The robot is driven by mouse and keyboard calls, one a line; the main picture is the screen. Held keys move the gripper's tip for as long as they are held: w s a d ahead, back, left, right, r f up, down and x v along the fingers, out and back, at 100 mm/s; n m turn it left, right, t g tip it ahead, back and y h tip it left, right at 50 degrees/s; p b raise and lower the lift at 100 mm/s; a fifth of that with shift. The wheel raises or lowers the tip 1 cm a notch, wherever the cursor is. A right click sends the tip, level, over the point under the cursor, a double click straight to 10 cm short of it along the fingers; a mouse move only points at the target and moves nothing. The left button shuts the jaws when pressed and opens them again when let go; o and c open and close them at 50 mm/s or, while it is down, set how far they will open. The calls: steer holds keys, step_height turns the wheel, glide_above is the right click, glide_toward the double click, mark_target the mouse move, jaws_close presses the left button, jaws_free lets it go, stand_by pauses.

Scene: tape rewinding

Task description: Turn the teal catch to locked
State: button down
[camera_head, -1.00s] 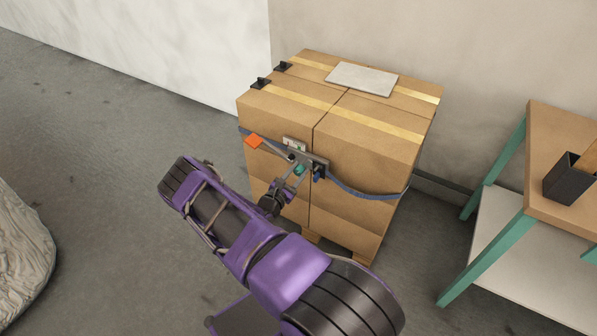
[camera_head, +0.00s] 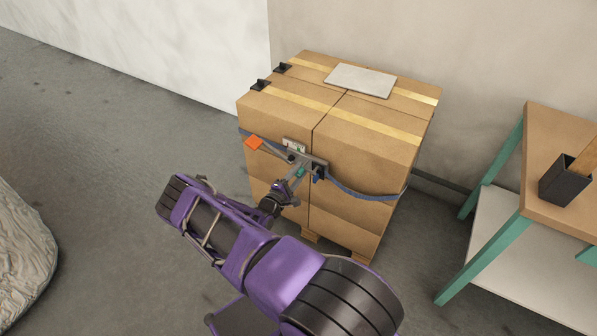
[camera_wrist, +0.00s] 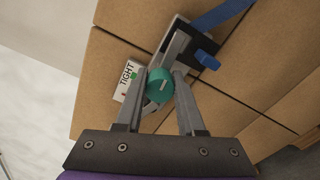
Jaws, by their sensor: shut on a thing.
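The teal catch (camera_wrist: 160,86) is a round knob with a pale mark on its face, on a metal ratchet buckle (camera_wrist: 176,50) at the front of the stacked boxes. It also shows small in the head view (camera_head: 300,172). My gripper (camera_wrist: 160,77) is shut on the teal catch, with one finger on each side of it. In the head view, my gripper (camera_head: 297,180) reaches the buckle from the front left. A white label (camera_wrist: 128,80) reading "TIGHT" sits left of the catch. A blue tab (camera_wrist: 207,60) is on the buckle to the right.
A blue strap (camera_head: 365,194) runs around the cardboard boxes (camera_head: 350,222). An orange tag (camera_head: 254,143) hangs on it at left. A grey plate (camera_head: 361,80) lies on top. A bench (camera_head: 535,190) with a dark holder (camera_head: 565,180) stands at right.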

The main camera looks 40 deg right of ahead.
steer(key=shift+m, duration=0.7)
steer(key=c, duration=0.5)
jaws_free()
steer(key=p+v, duration=0.1)
steer(key=v, duration=1.6)
steer(key=shift+s+a, duration=0.15)
steer(key=shift+a, duration=0.05)
